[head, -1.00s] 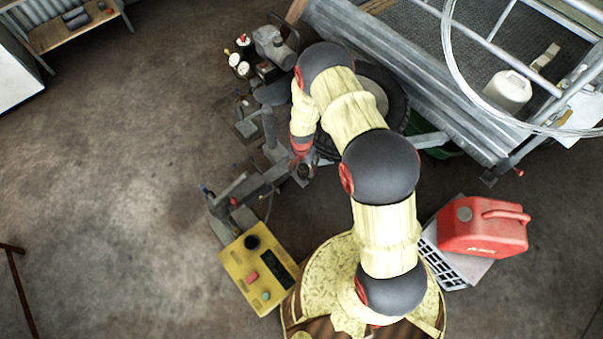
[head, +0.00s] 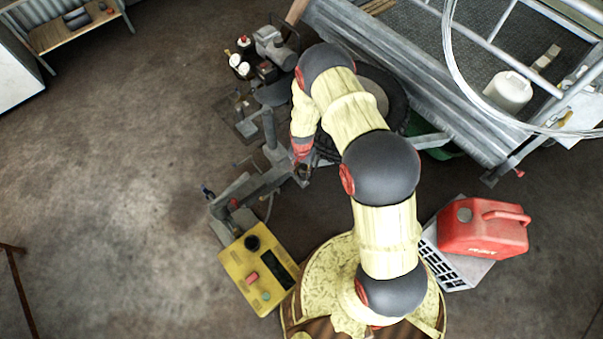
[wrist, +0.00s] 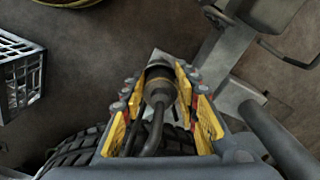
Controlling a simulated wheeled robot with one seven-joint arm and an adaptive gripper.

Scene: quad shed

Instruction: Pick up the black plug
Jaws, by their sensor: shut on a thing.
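The black plug (wrist: 159,90) shows in the middle of the wrist view, a dark cylinder with a brownish band and bent dark leads running toward the bottom of the picture. My gripper (wrist: 161,80) has its yellow-padded fingers on both sides of it and is shut on it. In the head view my gripper (head: 303,168) hangs below the cream sleeve, beside the grey metal stand; the plug is too small and dark there to make out clearly. I cannot tell whether the plug still touches anything beneath it.
A grey metal stand (head: 240,187) lies close to the gripper. A yellow control box (head: 257,268) is at its lower left. A tyre (wrist: 75,152) shows in the wrist view. A red fuel can (head: 484,232) sits on a crate (head: 452,268) at right. The floor at left is clear.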

